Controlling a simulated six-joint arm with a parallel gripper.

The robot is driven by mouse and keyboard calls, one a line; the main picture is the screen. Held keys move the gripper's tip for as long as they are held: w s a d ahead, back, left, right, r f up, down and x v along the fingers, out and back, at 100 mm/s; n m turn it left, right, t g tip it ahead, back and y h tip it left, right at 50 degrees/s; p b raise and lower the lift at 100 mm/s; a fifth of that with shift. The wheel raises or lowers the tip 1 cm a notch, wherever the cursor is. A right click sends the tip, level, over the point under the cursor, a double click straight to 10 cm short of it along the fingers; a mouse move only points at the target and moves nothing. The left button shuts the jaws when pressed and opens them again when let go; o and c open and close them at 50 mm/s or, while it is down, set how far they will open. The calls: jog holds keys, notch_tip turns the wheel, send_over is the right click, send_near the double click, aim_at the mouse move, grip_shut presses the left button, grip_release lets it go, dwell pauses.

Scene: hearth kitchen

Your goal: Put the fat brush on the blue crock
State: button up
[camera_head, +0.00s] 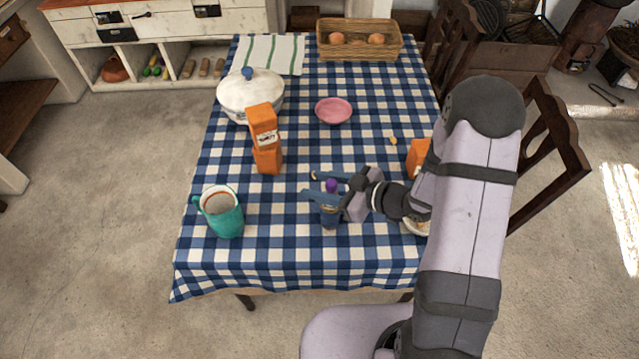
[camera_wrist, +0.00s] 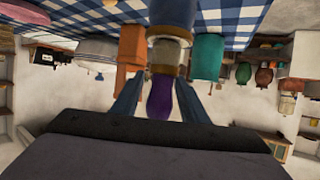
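The brush, with a purple top (camera_head: 331,185), stands upright near the middle front of the table. In the wrist view, which shows the scene upside down, its purple end (camera_wrist: 160,98) is between my fingers, and a grey part with tan bands continues toward the table. A blue body, which looks like the blue crock (camera_wrist: 173,11), lines up directly under it; whether the two touch is hard to tell. My gripper (camera_head: 309,185) reaches in from the right, fingers on either side of the purple end. The wrist view shows gaps beside it, so my gripper (camera_wrist: 162,95) looks open.
A teal mug (camera_head: 223,215) stands left, an orange carton (camera_head: 266,145) behind. A white lidded pot (camera_head: 250,97), pink plate (camera_head: 333,110) and basket (camera_head: 359,50) are farther back. An orange box (camera_head: 418,157) is partly hidden by my arm. The front table edge is clear.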

jog(key=shift+r, duration=0.1)
jog(key=v, duration=1.2)
jog(key=w+d+f+m+h, duration=0.2)
jog(key=w+d+m+h, duration=0.35)
jog(key=d+h, duration=0.65)
jog(key=s+a+m+g, duration=0.3)
jog(key=s, duration=0.6)
jog(key=s+a+r+m+g, duration=0.1)
jog(key=s+a+m+g, duration=0.2)
jog(key=s, duration=0.6)
jog(key=shift+a+g+b, duration=0.4)
jog(key=shift+a, duration=0.2)
jog(key=shift+r+m, duration=0.1)
jog(key=shift+m, duration=0.15)
